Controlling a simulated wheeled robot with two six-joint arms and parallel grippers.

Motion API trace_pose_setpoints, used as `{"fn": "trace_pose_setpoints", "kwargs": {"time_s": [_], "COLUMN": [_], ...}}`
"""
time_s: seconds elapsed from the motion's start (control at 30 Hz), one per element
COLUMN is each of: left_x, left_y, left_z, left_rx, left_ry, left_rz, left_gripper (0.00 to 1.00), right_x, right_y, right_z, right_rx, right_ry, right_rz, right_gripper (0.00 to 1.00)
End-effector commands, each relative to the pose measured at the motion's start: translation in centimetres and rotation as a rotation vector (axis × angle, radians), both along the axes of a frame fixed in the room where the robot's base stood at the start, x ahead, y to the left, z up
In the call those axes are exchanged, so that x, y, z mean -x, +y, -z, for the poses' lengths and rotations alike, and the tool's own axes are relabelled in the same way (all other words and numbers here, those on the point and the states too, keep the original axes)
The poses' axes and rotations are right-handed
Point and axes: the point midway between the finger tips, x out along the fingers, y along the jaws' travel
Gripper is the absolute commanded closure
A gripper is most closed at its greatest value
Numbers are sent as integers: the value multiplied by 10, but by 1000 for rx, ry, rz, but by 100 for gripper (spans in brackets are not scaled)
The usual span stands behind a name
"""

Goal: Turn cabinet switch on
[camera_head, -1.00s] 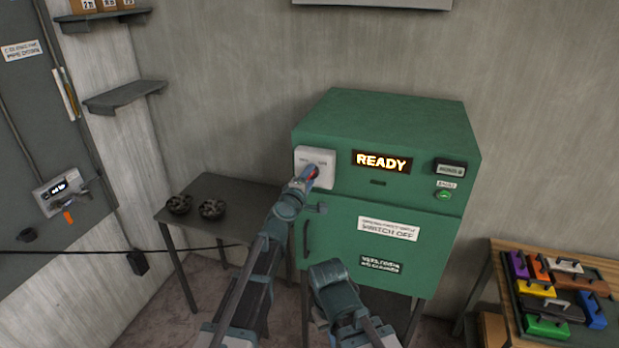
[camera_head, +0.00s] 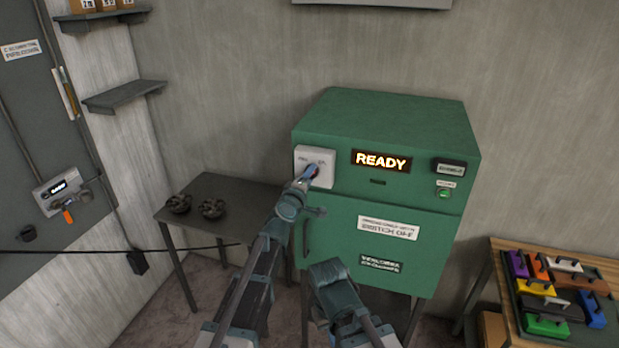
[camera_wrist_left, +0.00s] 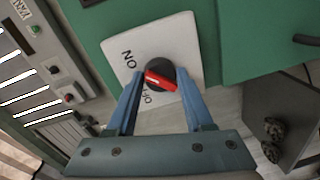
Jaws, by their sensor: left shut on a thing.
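The green cabinet (camera_head: 400,115) stands against the wall with a lit READY display (camera_head: 381,161). Its white switch plate (camera_head: 325,158) is at the upper left of the front. In the left wrist view the switch is a round black knob (camera_wrist_left: 168,66) with a red bar (camera_wrist_left: 160,81), lying slantwise on the plate. ON is printed to the knob's upper left and OFF just below it. My left gripper (camera_wrist_left: 160,79) has its blue fingers closed on either side of the knob. In the head view the left gripper (camera_head: 309,172) partly hides the knob. My right gripper is not visible.
A small dark table (camera_head: 240,190) with two dark round objects stands left of the cabinet. A wooden table (camera_head: 500,244) with several coloured blocks is at the right. Shelves (camera_head: 125,96) and a grey wall panel are at the left. My other arm is low in front of the cabinet.

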Motion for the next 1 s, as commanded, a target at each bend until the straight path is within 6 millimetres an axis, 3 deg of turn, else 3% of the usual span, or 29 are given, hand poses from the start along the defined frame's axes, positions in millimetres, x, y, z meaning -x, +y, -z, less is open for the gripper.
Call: {"fn": "trace_pose_setpoints", "kwargs": {"time_s": [0.03,0.17,0.53,0.67,1.0], "left_x": [2,1,6,25,96], "left_y": [-1,-1,1,7,30], "left_z": [1,1,0,-2,-7], "left_rx": [-3,-2,0,0,1], "left_ry": [2,1,1,1,2], "left_rz": [6,5,2,2,2], "left_gripper": [43,19,18,18,18], "right_x": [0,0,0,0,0], "right_y": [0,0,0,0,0], "right_z": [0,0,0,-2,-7], "right_rx": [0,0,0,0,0], "right_ry": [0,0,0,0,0], "right_rz": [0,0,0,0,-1], "right_gripper": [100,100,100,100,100]}}
